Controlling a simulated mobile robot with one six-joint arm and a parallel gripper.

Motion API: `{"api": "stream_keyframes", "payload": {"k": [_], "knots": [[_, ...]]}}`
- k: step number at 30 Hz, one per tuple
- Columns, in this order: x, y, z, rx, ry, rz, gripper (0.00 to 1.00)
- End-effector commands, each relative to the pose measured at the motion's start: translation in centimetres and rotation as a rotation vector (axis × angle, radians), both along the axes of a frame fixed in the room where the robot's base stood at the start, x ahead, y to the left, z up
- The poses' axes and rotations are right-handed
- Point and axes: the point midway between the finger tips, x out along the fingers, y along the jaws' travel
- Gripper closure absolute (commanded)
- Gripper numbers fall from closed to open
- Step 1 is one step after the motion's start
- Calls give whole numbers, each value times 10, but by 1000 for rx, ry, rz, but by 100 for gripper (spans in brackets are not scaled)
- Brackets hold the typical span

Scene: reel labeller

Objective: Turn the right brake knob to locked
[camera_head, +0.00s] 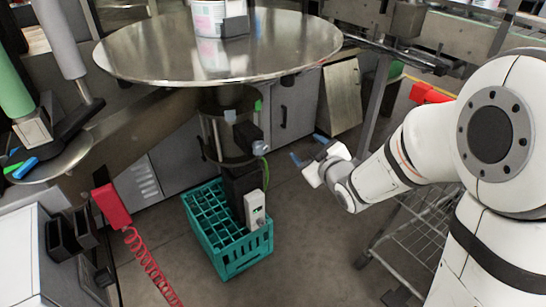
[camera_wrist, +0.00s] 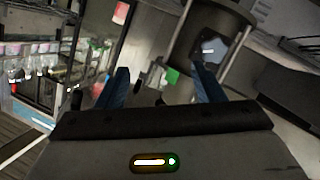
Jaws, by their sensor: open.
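I cannot clearly make out the right brake knob or its setting in either view. A small grey round part (camera_head: 261,147) sits on the side of the column under the round steel table (camera_head: 130,62); I cannot tell whether it is a knob. My gripper (camera_head: 308,149) is in the air to the right of that column, its blue fingers apart and empty. In the wrist view my gripper (camera_wrist: 163,86) is open; beyond its fingers show a green tag (camera_wrist: 172,76) and a dark cylinder (camera_wrist: 215,45), both apart from the fingers.
A teal crate (camera_head: 243,262) stands on the floor below the column. A wire rack (camera_head: 420,225) is under my arm at right. A red coiled cord (camera_head: 150,268) hangs at left, near a disc (camera_head: 60,163) with blue and green pieces. Floor between crate and rack is clear.

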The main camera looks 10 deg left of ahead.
Motion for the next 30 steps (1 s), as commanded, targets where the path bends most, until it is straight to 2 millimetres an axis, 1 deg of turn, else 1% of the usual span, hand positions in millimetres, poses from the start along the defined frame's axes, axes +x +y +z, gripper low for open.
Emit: {"api": "stream_keyframes", "payload": {"k": [1, 3, 6, 10, 13, 24, 30], "knots": [[-3, 18, -31, 24, -40, 60, 38], [-7, 38, -43, 60, -99, 130, 38], [-15, 57, -54, 104, -159, 200, 38], [-19, 69, -58, 138, -201, 244, 38], [-16, 77, -57, 145, -210, 253, 38], [20, 119, -55, 145, -210, 251, 38], [29, 128, -55, 146, -208, 249, 38]]}}
